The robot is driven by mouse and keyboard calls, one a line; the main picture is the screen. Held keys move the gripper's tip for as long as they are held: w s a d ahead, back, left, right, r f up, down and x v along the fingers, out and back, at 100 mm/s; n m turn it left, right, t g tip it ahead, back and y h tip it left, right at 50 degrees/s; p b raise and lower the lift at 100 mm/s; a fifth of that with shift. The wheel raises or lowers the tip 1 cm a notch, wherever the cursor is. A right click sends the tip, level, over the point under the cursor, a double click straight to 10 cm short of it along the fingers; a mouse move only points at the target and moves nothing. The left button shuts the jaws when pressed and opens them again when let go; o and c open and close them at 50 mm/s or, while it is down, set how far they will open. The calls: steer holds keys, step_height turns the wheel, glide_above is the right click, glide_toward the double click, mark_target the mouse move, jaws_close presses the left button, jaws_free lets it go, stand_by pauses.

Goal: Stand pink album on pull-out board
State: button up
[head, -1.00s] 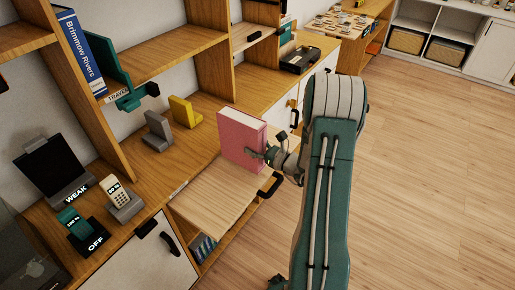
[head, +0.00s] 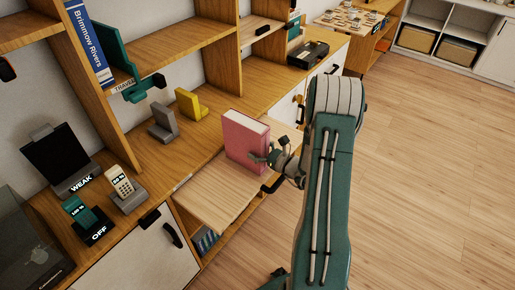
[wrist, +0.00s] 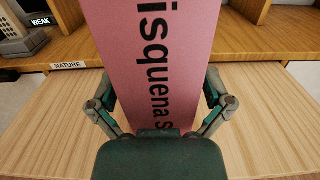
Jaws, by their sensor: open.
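The pink album (head: 243,137) stands upright on the pull-out board (head: 211,197), near the board's far part in the head view. In the wrist view the album's lettered spine (wrist: 150,60) faces me, and the light wood board (wrist: 50,120) spreads on both sides of it. My gripper (head: 268,157) is at the album's near edge. In the wrist view its fingers (wrist: 163,103) are open, one on each side of the spine. I cannot tell whether either finger touches the album. The album's lower end is hidden behind my gripper there.
Grey (head: 163,124) and yellow (head: 191,105) bookends stand on the counter behind the board. A phone (head: 124,188) and a dark tablet (head: 58,160) stand at the left. A black handle (head: 270,187) is at the board's front. The floor (head: 430,170) at right is clear.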

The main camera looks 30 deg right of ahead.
steer(key=v, duration=1.2)
steer(key=s+a+r+n+g+y, duration=0.1)
steer(key=a+r+n+g+y, duration=0.1)
steer(key=a+r+n+g, duration=0.35)
steer(key=s+a+r+n+g+y, duration=0.1)
steer(key=a+r+n+g, duration=0.25)
steer(key=a+n, duration=0.4)
steer(key=s+a+r+n+g+y, duration=0.15)
steer(key=a+r+n+g, duration=0.3)
steer(key=a, duration=0.45)
steer(key=s+a+r+n+t+h, duration=0.2)
steer(key=s+r+n+h, duration=0.7)
steer(key=n, duration=0.5)
steer(key=shift+s+a+r+h, duration=0.25)
steer(key=shift+a+r+h, duration=0.15)
steer(key=shift+a+h, duration=0.4)
steer(key=shift+n, duration=0.25)
